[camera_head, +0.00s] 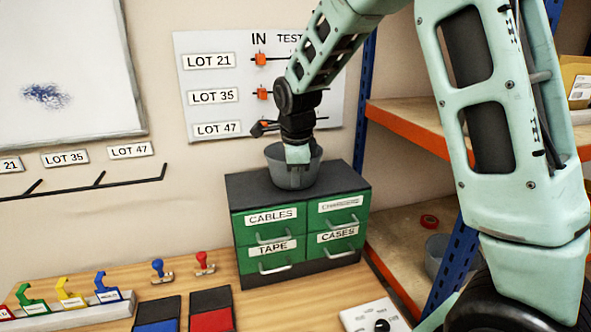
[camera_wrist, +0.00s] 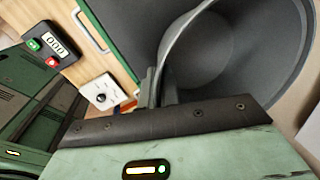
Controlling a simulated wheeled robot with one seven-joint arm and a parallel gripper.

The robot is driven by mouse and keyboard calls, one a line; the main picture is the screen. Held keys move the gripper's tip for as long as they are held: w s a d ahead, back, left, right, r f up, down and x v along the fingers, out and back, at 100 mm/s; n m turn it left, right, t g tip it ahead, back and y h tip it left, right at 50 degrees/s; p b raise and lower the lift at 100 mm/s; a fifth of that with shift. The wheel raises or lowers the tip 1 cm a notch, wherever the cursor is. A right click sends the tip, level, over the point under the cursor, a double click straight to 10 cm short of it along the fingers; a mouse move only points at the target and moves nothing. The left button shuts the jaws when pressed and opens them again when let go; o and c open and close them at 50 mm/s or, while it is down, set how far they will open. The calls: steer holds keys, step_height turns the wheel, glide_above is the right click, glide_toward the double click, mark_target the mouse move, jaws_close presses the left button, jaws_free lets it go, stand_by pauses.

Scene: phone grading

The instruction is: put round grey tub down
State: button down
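The round grey tub (camera_head: 287,177) is upright at the top of the green drawer cabinet (camera_head: 300,231). Its base appears to be on or very close to the dark cabinet top; I cannot tell if they touch. My gripper (camera_head: 298,154) points down at the tub's near rim. In the wrist view the tub (camera_wrist: 235,50) opens wide, looks empty, and its wall runs in between my gripper's fingers (camera_wrist: 156,88), which look shut on it. The fingertips are partly hidden by the gripper body.
Stamps (camera_head: 160,271) and coloured pads (camera_head: 211,310) lie left of the cabinet on the wooden bench (camera_head: 275,305). A white box with a black knob (camera_head: 375,317) stands in front. A shelf rack (camera_head: 410,127) with another grey tub (camera_head: 437,252) is at right.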

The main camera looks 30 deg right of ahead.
steer(key=b+v, duration=0.1)
steer(key=v, duration=0.2)
steer(key=w+b+v, duration=0.1)
steer(key=v, duration=0.2)
steer(key=w+b+v, duration=0.1)
steer(key=v, duration=0.2)
steer(key=shift+s+d+r, duration=0.15)
steer(key=shift+d+r, duration=0.25)
steer(key=shift+r, duration=0.2)
